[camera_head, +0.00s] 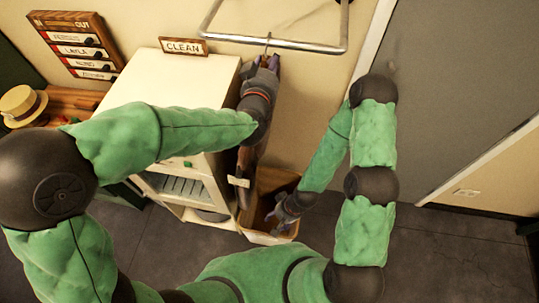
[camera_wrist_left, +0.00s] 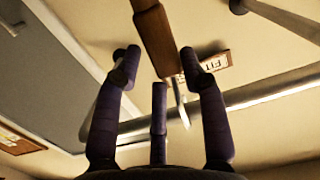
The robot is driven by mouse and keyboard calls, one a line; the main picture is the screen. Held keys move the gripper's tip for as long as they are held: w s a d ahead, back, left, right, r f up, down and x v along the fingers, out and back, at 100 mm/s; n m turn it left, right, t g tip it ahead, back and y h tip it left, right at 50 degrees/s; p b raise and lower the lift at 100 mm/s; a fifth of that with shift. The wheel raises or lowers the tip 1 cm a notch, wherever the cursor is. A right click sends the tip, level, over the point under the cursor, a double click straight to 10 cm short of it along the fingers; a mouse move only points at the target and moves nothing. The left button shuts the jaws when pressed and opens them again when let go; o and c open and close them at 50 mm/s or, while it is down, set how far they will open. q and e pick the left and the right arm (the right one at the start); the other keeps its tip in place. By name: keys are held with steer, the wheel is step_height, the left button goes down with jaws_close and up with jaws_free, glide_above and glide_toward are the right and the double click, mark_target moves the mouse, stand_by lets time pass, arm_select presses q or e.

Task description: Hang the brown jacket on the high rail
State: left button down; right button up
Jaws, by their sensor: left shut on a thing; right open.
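The high rail (camera_head: 310,45) is a metal bar frame at the top of the head view; it also crosses the left wrist view (camera_wrist_left: 255,97). My left gripper (camera_head: 264,64) is just below its front bar, shut on the hanger. In the left wrist view, the brown hanger (camera_wrist_left: 160,45) passes between the fingers, with its metal hook (camera_wrist_left: 181,105) close to the rail. The hook overlaps the bar in the head view; I cannot tell if it is over it. The brown jacket (camera_head: 246,165) hangs below, mostly hidden by my arm. My right gripper (camera_head: 284,210) is open and low, away from the jacket.
A white cabinet (camera_head: 165,85) stands left of the jacket, with a CLEAN sign (camera_head: 183,46) on the wall above. A brown bin (camera_head: 270,238) is below, beside my right gripper. A straw hat (camera_head: 20,104) lies far left. A grey door (camera_head: 450,80) is right.

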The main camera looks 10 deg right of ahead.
arm_select(q)
steer(key=shift+s+a+f, duration=0.15)
steer(key=shift+s+a, duration=0.05)
steer(key=shift+s, duration=0.4)
steer(key=shift+s+a+f, duration=0.1)
steer(key=shift+s+a, duration=0.15)
steer(key=shift+s, duration=0.4)
steer(key=shift+s+a+f, duration=0.15)
steer(key=shift+s+a, duration=0.05)
steer(key=shift+s, duration=0.4)
arm_select(e)
steer(key=shift+w+f, duration=0.15)
steer(key=shift+f, duration=0.05)
arm_select(q)
steer(key=shift+s+a+f, duration=0.1)
steer(key=shift+s, duration=0.35)
arm_select(e)
steer(key=shift+d, duration=0.1)
arm_select(q)
steer(key=p+v, duration=0.3)
steer(key=v, duration=1.3)
steer(key=shift+s+a+p, duration=0.15)
steer(key=shift+s+p, duration=0.05)
steer(key=shift+p, duration=0.15)
arm_select(e)
steer(key=shift+s+r, duration=0.15)
steer(key=shift+r, duration=0.9)
steer(key=shift+s+r, duration=0.1)
steer(key=shift+r, duration=0.9)
